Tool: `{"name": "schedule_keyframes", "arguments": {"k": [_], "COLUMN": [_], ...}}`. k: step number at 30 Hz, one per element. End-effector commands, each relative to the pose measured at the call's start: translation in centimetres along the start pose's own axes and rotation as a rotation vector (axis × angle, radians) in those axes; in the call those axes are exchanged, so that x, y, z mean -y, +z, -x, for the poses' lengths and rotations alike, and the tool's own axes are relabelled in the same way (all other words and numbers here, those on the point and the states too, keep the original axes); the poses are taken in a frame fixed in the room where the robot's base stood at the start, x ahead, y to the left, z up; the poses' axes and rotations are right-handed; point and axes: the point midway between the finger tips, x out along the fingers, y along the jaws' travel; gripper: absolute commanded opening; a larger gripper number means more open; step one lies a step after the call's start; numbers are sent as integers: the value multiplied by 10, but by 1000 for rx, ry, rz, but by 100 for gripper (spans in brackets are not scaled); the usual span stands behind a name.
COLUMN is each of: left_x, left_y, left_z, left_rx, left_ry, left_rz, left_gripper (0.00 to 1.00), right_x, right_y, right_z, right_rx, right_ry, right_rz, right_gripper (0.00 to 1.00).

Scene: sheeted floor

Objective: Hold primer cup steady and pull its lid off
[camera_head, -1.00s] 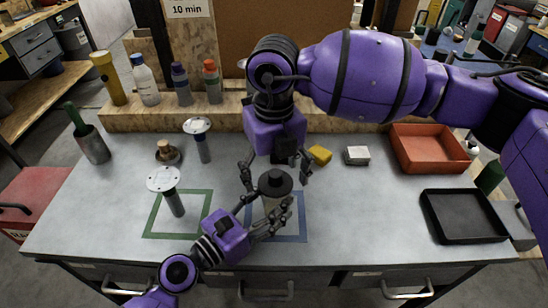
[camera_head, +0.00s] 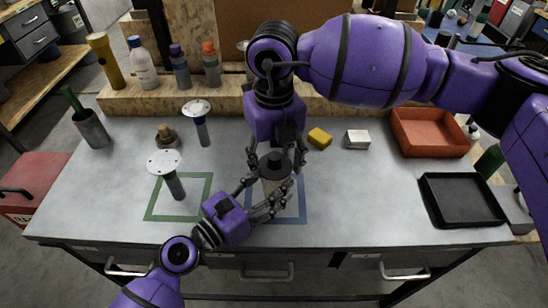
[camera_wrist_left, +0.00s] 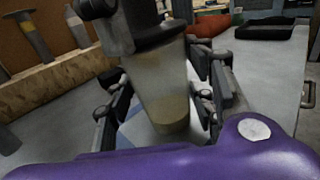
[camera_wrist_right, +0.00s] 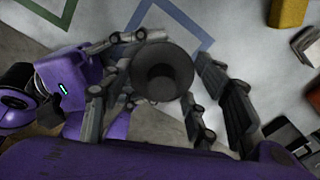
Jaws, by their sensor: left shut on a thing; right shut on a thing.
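The primer cup is a translucent, tapered cup with beige primer in its lower part. In the left wrist view its body (camera_wrist_left: 165,95) stands upright between the fingers of my left gripper (camera_wrist_left: 160,118), which is shut on it. The dark round lid (camera_head: 272,164) sits on top of the cup in the head view. My right gripper (camera_head: 277,160) comes from above with its fingers shut on the lid. The lid also shows from above in the right wrist view (camera_wrist_right: 162,71). The cup is over the blue square outline (camera_head: 300,208); its base is partly hidden in the head view.
A green square outline (camera_head: 207,185) lies left of the cup, with a disc-topped stand (camera_head: 164,163) at it. A yellow block (camera_head: 319,138), a white block (camera_head: 357,139), a red tray (camera_head: 430,132) and a black tray (camera_head: 461,208) lie right. Bottles line the back ledge.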

Motion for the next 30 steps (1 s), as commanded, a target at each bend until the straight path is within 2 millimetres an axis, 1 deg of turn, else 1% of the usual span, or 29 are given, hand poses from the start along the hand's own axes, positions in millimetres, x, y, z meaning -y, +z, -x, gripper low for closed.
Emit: {"name": "schedule_keyframes", "arguments": {"k": [10, 30], "left_x": [1, 1], "left_y": [-1, -2], "left_z": [0, 0], "left_rx": [-2, -3], "left_ry": [-1, -1], "left_rz": [2, 2], "left_gripper": [3, 3], "right_x": [0, 0], "right_y": [0, 0], "right_z": [2, 22], "right_rx": [0, 0], "right_ry": [0, 0], "right_rz": [0, 0], "right_gripper": [24, 24]}}
